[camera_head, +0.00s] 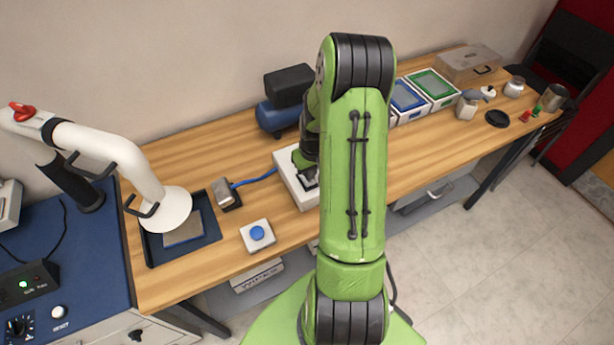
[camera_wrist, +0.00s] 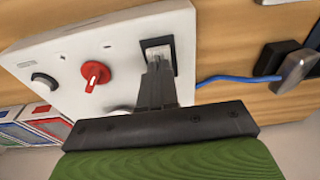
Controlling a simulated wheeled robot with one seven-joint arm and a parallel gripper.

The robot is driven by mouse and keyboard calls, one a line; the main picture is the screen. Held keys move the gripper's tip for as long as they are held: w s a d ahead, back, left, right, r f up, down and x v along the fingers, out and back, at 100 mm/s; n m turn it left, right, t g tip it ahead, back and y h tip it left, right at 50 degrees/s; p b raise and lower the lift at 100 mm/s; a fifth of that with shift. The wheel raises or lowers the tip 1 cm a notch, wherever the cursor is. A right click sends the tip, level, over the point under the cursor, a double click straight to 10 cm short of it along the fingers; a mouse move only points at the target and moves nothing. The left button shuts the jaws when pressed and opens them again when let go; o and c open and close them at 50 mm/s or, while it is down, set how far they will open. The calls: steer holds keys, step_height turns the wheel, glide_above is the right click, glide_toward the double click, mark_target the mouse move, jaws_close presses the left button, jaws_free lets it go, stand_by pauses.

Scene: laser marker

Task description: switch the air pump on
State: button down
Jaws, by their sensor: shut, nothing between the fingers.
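A white control box (camera_head: 288,178) lies on the wooden table, partly hidden behind my arm. In the wrist view its white panel (camera_wrist: 120,35) carries a black-framed rocker switch (camera_wrist: 157,42), a red knob (camera_wrist: 95,73) and a dark round control (camera_wrist: 44,80). My gripper (camera_wrist: 157,62) is shut and empty, its fingertips right at the rocker switch and covering its lower part. I cannot tell whether they touch it or which way it is set. In the head view my gripper (camera_head: 308,176) is over the box, mostly hidden. A blue tank with a black top (camera_head: 282,116), probably the air pump, stands behind.
A blue cable (camera_head: 256,178) runs from the box to a grey metal block (camera_head: 226,193). A blue button box (camera_head: 258,235) and a dark tray (camera_head: 207,243) under a white extraction arm (camera_head: 120,160) are at left. Blue and green bins (camera_head: 433,88) stand at right.

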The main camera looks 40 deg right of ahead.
steer(key=shift+f+b, duration=0.8)
steer(key=shift+f, duration=0.05)
stand_by(0.7)
steer(key=shift+r, duration=0.15)
step_height(320, 180, up, 7)
steer(key=p, duration=0.4)
steer(key=shift+p, duration=0.35)
